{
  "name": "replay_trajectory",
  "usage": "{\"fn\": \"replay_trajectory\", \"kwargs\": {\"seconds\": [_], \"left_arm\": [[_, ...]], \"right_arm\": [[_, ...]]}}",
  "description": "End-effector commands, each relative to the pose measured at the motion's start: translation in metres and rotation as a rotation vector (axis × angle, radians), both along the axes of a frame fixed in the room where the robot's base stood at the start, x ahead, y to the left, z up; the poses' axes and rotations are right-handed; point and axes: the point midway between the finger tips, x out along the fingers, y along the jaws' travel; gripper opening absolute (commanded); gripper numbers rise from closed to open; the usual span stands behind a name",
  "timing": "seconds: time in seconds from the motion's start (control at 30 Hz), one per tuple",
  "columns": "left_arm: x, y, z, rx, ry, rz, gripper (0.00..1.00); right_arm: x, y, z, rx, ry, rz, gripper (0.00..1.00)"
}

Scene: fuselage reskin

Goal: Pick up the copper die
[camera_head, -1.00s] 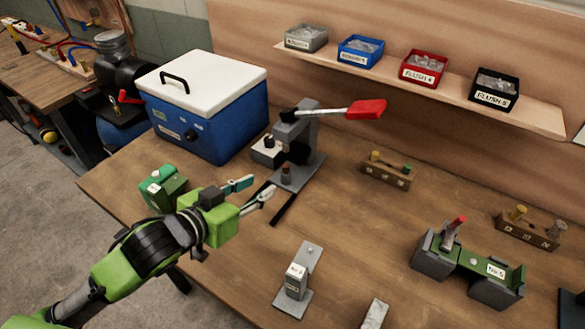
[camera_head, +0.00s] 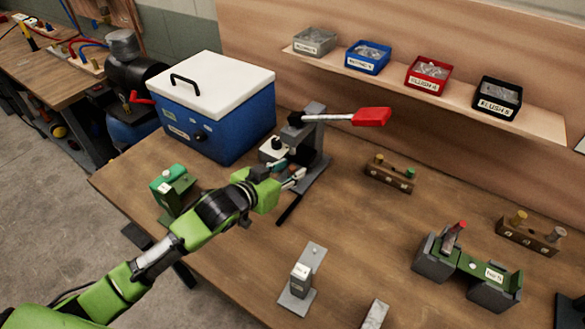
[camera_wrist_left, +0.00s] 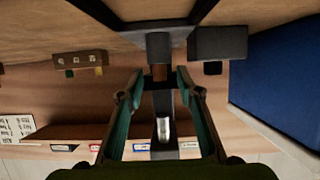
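The copper die (camera_wrist_left: 159,73) is a small brown-orange piece at the grey press (camera_head: 314,150), which has a red-handled lever. In the left wrist view, which looks upside down, the die sits against a grey block of the press. My left gripper (camera_head: 287,174) is at the press base, and its fingers mostly hide the die in the head view. In the left wrist view my left gripper (camera_wrist_left: 160,82) is open, with one teal-lined finger on each side of the die and gaps visible. My right gripper is not in view.
A blue box with a white lid (camera_head: 215,108) stands behind left of the press. A green device (camera_head: 174,190) stands near my left arm. A small grey stand (camera_head: 302,280), wooden die blocks (camera_head: 390,176) and a green-grey fixture (camera_head: 468,268) are on the table. Bins line the shelf above.

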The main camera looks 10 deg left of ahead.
Motion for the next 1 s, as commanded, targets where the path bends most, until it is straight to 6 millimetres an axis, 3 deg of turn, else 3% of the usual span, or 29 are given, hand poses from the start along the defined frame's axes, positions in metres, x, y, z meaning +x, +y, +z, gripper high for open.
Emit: {"fn": "replay_trajectory", "kwargs": {"seconds": [0.3, 0.43, 0.83, 1.0], "left_arm": [[0.004, -0.002, -0.002, 0.001, 0.0, 0.0, 0.33], [0.004, -0.002, -0.002, 0.0, 0.0, 0.0, 0.0], [0.004, -0.002, 0.0, 0.0, -0.001, 0.0, 0.0], [0.005, -0.002, 0.011, -0.001, -0.003, 0.0, 0.0]], "right_arm": [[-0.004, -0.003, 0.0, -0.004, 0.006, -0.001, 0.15], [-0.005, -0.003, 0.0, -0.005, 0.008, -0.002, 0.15], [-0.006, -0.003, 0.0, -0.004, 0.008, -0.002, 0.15], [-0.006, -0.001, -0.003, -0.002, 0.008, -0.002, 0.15]]}}
